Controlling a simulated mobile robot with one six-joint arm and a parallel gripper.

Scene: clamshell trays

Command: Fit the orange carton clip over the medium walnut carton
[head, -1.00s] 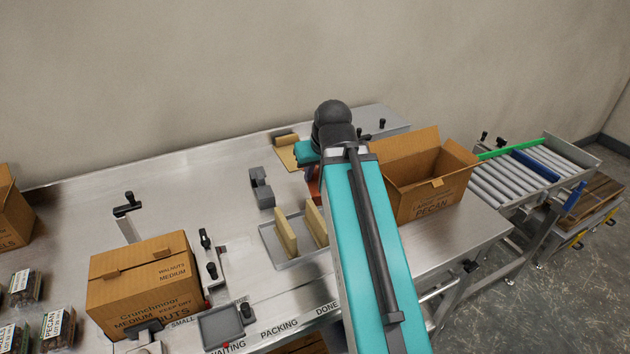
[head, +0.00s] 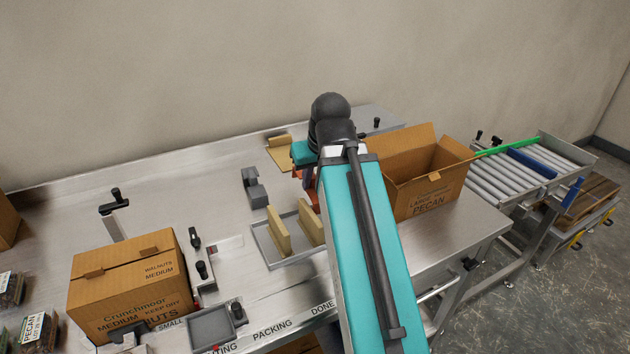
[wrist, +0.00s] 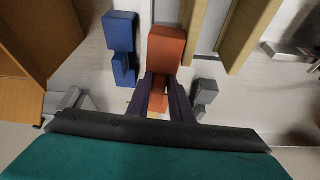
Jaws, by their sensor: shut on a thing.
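The orange carton clip (wrist: 166,48) is between the two dark fingers of my gripper (wrist: 161,88) in the wrist view. The fingers are shut on its near, narrower part. I cannot tell whether it is clear of the table. In the head view only a bit of orange (head: 312,192) shows beside my arm, which hides most of the gripper. The medium walnut carton (head: 128,290) stands closed at the front left of the bench, well away from the gripper. Its top flaps are folded down.
A blue clip (wrist: 121,45) and a grey clip (wrist: 206,97) lie on either side of the orange one. An open large pecan carton (head: 425,185) stands to the right. A tray (head: 283,262) with tan upright pieces (head: 279,232) lies in front. Black-knobbed fixtures (head: 202,268) stand beside the walnut carton.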

